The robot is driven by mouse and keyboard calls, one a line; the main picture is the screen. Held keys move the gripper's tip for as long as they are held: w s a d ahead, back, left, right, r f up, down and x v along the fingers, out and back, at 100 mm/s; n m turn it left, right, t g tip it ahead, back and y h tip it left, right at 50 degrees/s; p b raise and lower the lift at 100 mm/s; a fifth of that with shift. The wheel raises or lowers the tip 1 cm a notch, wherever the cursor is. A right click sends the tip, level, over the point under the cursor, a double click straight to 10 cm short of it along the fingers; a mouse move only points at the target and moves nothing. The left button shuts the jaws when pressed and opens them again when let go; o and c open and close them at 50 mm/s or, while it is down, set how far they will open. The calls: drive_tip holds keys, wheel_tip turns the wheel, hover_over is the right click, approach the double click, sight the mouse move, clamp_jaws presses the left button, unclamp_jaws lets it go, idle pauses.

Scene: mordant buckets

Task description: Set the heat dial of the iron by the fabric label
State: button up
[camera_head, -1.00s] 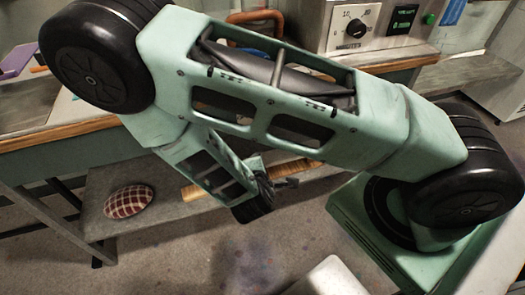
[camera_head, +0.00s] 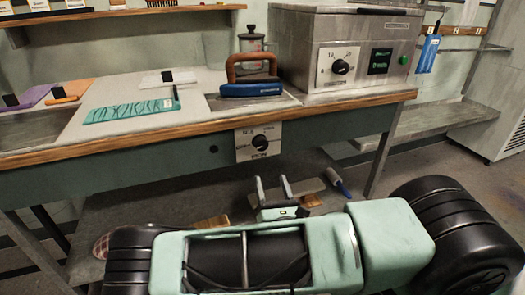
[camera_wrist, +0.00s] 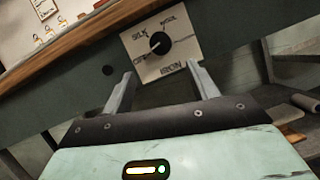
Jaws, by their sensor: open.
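The heat dial (camera_head: 260,143) is a black knob on a pale plate marked IRON, on the bench's front below the iron. The wrist view shows the dial (camera_wrist: 159,43) with words around it; one looks like SILK, and the pointer's setting is unclear. The iron (camera_head: 250,88) is blue with a brown handle and stands on the bench top. A teal fabric piece (camera_head: 130,110) with dark marks lies to its left; I cannot make out a fabric label. My gripper (camera_head: 273,184) is open and empty, its fingers pointing at the dial plate, below the knob and apart from it.
The bench's wooden edge (camera_head: 120,149) runs above the dial. A steel box (camera_head: 345,40) with its own knob and display stands right of the iron. A low shelf (camera_head: 150,205) lies beneath the bench. Several small cards stand on the upper wall shelf.

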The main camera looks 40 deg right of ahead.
sight(262, 148)
drive_tip(key=p+x, duration=0.1)
drive_tip(key=x, duration=1)
drive_tip(key=shift+w+d+r, duration=0.15)
drive_tip(key=shift+w, duration=0.2)
drive_tip(key=c, duration=1)
